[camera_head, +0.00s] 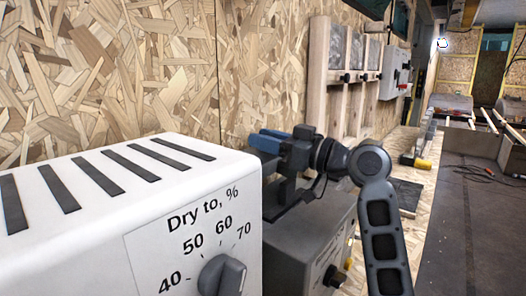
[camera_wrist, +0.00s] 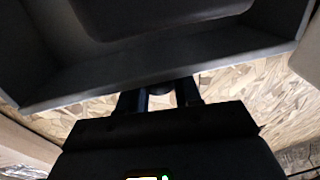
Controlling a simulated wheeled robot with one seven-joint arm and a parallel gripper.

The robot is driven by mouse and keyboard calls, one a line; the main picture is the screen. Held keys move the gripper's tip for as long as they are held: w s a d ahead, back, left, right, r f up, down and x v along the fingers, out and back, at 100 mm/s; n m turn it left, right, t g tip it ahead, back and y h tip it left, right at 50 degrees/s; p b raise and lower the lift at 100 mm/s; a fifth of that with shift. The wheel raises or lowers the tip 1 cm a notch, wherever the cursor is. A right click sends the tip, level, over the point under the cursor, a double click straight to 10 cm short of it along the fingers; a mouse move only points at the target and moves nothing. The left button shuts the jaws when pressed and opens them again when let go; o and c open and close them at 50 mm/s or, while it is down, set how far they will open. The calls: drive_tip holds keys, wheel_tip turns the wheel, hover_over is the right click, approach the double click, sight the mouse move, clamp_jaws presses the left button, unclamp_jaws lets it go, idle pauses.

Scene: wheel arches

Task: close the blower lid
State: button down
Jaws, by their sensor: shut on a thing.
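The blower appears to be the grey box (camera_head: 308,238) behind the white dryer, with a label and small knobs on its front. My gripper (camera_head: 268,139), with blue fingers, is over its top at the left. In the wrist view a dark grey panel with a raised rim, which looks like the blower lid (camera_wrist: 200,60), fills the top. My gripper (camera_wrist: 160,88) is shut on its near edge. The exact contact is dark and partly hidden by the gripper body. How far the lid stands open cannot be told; the white dryer hides much of it in the head view.
A white dryer (camera_head: 110,190) with top slots and a "Dry to, %" dial (camera_head: 222,276) stands close at the front left. A chipboard wall (camera_head: 150,75) runs behind. A yellow-and-black tool (camera_head: 415,162) lies on the bench beyond my arm. The floor (camera_head: 470,230) at right is mostly clear.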

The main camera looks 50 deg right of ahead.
drive_tip(key=shift+s+r, duration=0.15)
drive_tip(key=shift+r, duration=0.2)
drive_tip(key=c, duration=0.8)
unclamp_jaws()
drive_tip(key=shift+f, duration=0.1)
drive_tip(key=shift+s+d+f, duration=0.1)
drive_tip(key=shift+s+f, duration=0.05)
drive_tip(key=shift+s, duration=0.15)
drive_tip(key=b+v, duration=0.1)
drive_tip(key=v, duration=0.6)
